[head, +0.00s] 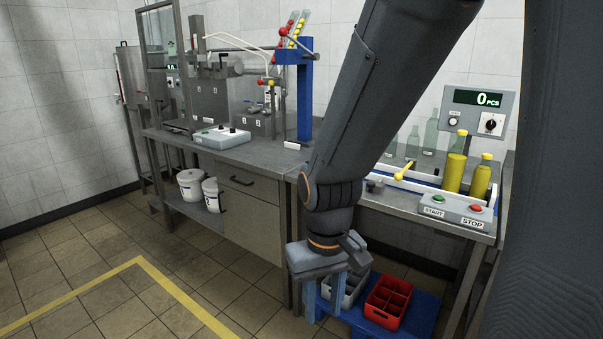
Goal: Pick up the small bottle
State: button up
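The small bottle (481,177) is filled yellow with a yellow cap. It stands upright on the right bench, to the right of a taller yellow-filled bottle (455,166). My gripper (324,302) hangs low in front of the benches, pointing down, well below and left of the bottles. Its two fingers look apart with nothing between them. My arm crosses the middle of the view and hides part of the right bench.
A START/STOP box (456,209) stands in front of the bottles, with a yellow-knobbed lever (405,170) to their left. Clear bottles (431,133) stand behind. A red crate (388,302) lies on a low blue platform (422,309) near my gripper. The floor at left is free.

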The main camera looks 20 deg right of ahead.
aim_at(481, 180)
jog(key=z, duration=0.95)
jog(key=i, duration=0.8)
jog(key=z, duration=0.8)
